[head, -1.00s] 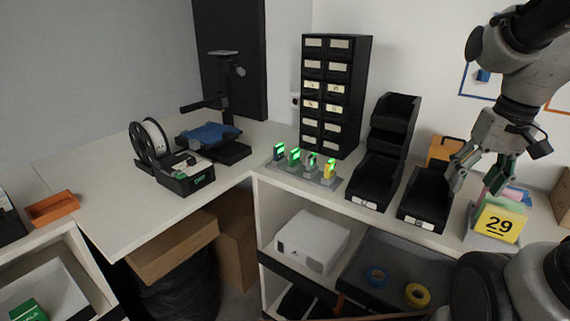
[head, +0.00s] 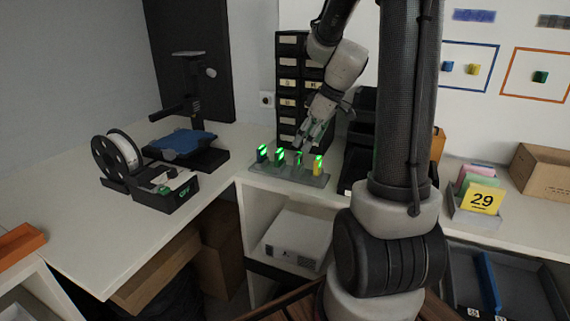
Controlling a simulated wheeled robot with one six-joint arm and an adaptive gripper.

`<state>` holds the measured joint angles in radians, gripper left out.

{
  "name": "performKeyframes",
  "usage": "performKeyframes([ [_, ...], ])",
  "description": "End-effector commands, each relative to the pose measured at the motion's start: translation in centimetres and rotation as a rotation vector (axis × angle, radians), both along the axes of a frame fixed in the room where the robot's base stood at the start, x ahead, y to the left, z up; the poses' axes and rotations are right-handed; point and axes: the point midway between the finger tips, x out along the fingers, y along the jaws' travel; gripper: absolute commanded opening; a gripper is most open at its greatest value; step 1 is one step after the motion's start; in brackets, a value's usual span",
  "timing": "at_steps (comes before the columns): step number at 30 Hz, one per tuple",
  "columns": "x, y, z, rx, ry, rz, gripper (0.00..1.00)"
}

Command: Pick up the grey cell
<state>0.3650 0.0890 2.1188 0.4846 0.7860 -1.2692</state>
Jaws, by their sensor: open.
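Several small upright cells with green lights on top stand in a row in a grey charging tray (head: 258,173) on the counter. The left one is dark blue, the second looks green, and the right one (head: 318,168) is yellow. The third one looks like the grey cell (head: 299,162); it is small, so its colour is hard to be sure of. My gripper (head: 308,142) is open and empty, pointing down just above and behind the right half of the row. I cannot tell whether it touches any cell.
A black drawer cabinet (head: 289,68) stands right behind my gripper. Black bins, partly hidden by my arm, stand to the right. A 3D printer (head: 180,143) and a filament spool (head: 117,160) are on the left counter. A yellow 29 card (head: 482,198) stands on the right.

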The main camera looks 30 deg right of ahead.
Motion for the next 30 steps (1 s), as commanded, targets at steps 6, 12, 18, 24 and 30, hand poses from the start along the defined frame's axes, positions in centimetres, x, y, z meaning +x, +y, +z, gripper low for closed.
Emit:
performKeyframes([
  [6, 0.3, 0.2, -0.9, -0.025, -0.019, 0.076, 0.64],
  [12, 1.2, 0.8, -3.2, -0.025, -0.018, 0.074, 0.64],
  [18, 2.5, 1.5, -6.0, -0.025, -0.017, 0.073, 0.64],
  [24, 2.9, 1.8, -7.1, -0.026, -0.02, 0.073, 0.64],
  [30, 2.9, 1.8, -7.1, -0.026, -0.021, 0.073, 0.57],
])
